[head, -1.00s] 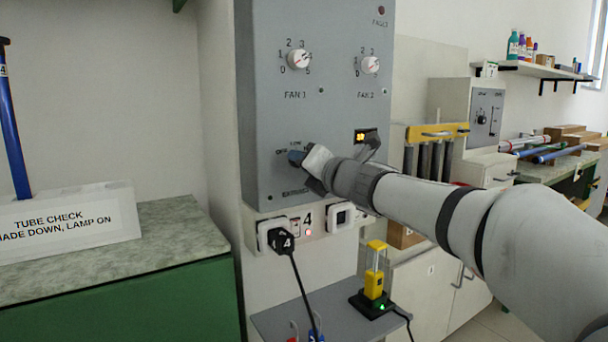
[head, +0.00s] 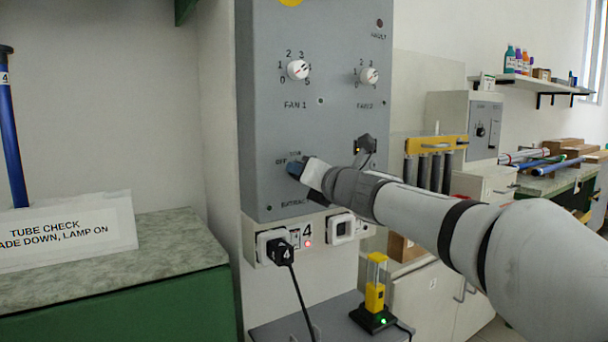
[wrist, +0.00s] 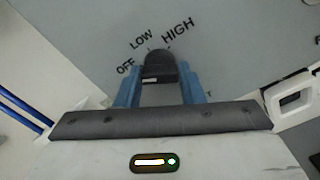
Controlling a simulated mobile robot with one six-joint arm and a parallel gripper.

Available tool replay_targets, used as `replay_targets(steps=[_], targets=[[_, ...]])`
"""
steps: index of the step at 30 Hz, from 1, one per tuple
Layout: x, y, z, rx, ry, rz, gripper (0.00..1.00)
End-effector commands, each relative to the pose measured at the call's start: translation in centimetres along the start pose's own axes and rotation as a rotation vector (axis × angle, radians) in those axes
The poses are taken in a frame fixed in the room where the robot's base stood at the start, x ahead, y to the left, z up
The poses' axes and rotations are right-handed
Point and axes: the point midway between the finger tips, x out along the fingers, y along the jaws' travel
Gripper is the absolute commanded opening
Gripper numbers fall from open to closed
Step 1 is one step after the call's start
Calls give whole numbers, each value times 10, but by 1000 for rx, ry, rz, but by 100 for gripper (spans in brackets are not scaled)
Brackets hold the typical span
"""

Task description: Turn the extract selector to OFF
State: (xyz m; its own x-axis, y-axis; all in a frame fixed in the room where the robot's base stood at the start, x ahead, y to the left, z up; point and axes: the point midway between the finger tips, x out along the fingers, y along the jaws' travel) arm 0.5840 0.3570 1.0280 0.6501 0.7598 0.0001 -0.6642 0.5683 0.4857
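The extract selector (wrist: 160,66) is a dark knob on the grey panel. In the wrist view the words OFF, LOW and HIGH run in an arc around its far end, OFF at left and HIGH at right. Its far end points up the picture, close to LOW and HIGH; I see no clear pointer mark. My gripper (wrist: 160,88) has its blue fingers on both sides of the knob, with no clear gap. In the head view my gripper (head: 296,170) is at the panel's lower part and hides the knob; OFF shows to its left.
The FAN 1 dial (head: 298,69) and FAN 2 dial (head: 369,76) sit higher on the panel (head: 262,110). Below are a socket with a black plug (head: 279,251) and a yellow device (head: 375,296) on a grey shelf. A sign (head: 65,240) stands on the left counter.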

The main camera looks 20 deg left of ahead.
Motion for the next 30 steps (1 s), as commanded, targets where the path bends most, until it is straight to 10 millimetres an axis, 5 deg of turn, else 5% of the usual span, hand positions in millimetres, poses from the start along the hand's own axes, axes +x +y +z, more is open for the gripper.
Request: replay_targets(steps=[8,17,30], targets=[[0,0,0,0,0,0,56],[-5,0,0,1,0,0,56],[-70,0,1,1,-1,0,56]])
